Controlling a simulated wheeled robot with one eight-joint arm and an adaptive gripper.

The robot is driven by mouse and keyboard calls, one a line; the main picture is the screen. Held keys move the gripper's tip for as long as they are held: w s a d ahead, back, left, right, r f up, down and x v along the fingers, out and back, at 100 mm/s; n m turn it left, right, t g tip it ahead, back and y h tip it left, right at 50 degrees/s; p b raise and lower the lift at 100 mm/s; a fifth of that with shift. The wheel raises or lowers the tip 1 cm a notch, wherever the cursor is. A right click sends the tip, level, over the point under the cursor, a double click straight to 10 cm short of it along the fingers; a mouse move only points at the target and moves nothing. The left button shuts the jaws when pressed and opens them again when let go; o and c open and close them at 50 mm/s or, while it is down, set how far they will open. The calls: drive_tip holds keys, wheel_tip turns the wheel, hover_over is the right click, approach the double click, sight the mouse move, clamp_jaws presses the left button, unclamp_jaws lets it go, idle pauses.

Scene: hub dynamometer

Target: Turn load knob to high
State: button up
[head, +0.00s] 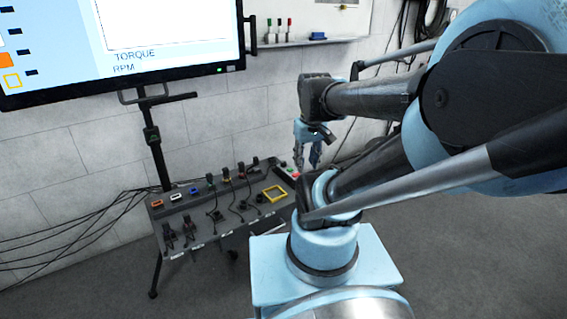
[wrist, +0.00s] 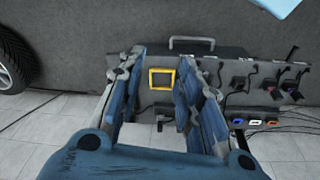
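The dark control panel (head: 232,226) stands on legs against the wall in the head view. Its face carries coloured sockets, several small levers with cables and a yellow square outline (head: 275,193). I cannot tell for sure which part is the load knob; it is too small or hidden. The yellow square outline (wrist: 151,80) shows in the gap, farther away on the panel (wrist: 222,62).
A large monitor (head: 170,73) on a black stand rises behind the panel's left end. A shelf (head: 307,42) with markers is on the wall. Black cables (head: 95,222) run left from the panel. A wheel (wrist: 9,62) shows in the wrist view. The grey floor in front is clear.

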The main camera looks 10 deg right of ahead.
drive_tip(key=w+r+n, duration=0.4)
drive_tip(key=w, duration=0.5)
drive_tip(key=n+g, duration=0.2)
drive_tip(key=n, duration=0.9)
hover_over(284, 162)
wheel_tip(284, 162, down, 9)
wheel_tip(284, 162, down, 17)
drive_tip(key=shift+a+f, duration=0.1)
drive_tip(key=shift+f, duration=0.1)
clamp_jaws()
